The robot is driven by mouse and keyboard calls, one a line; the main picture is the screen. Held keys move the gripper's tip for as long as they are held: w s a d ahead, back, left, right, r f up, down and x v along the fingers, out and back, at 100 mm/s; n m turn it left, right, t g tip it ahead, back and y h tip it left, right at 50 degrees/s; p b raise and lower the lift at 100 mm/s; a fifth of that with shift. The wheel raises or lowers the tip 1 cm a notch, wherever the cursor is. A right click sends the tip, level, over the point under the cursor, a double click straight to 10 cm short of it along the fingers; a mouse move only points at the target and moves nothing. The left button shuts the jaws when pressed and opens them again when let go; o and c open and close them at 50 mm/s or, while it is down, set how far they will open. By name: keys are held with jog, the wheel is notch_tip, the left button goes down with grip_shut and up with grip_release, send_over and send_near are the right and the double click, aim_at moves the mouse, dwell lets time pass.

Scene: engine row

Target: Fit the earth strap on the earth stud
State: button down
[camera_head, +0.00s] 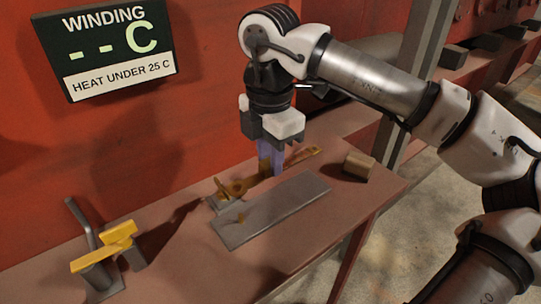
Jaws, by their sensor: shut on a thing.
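My gripper (271,160) points down over the brown bench. It is shut on a long brassy-brown strap-like piece (298,161), which looks like the earth strap. The piece runs on both sides of the fingers, with a wider, irregular end (231,187) at the left, above the far left end of a grey plate. Whether that end touches anything below cannot be told. No earth stud is clearly recognisable; dark shapes under the strap's left end are too small to tell apart.
A grey flat plate (285,206) lies on the bench (180,272). A yellow-topped grey fitting (105,252) and a bent grey rod (83,222) stand at the left. A brown block (358,165) sits at the right. A sign (105,47) reads "WINDING -- C, HEAT UNDER 25 C".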

jog(key=shift+f+b, duration=2.2)
jog(key=shift+f, duration=0.6)
jog(key=shift+f+b, duration=1.8)
jog(key=shift+b, duration=0.15)
jog(key=c, duration=1.1)
grip_release()
jog(key=shift+c, duration=0.2)
notch_tip(320, 180, up, 14)
jog(key=shift+f+p, duration=0.1)
jog(key=shift+p, duration=0.95)
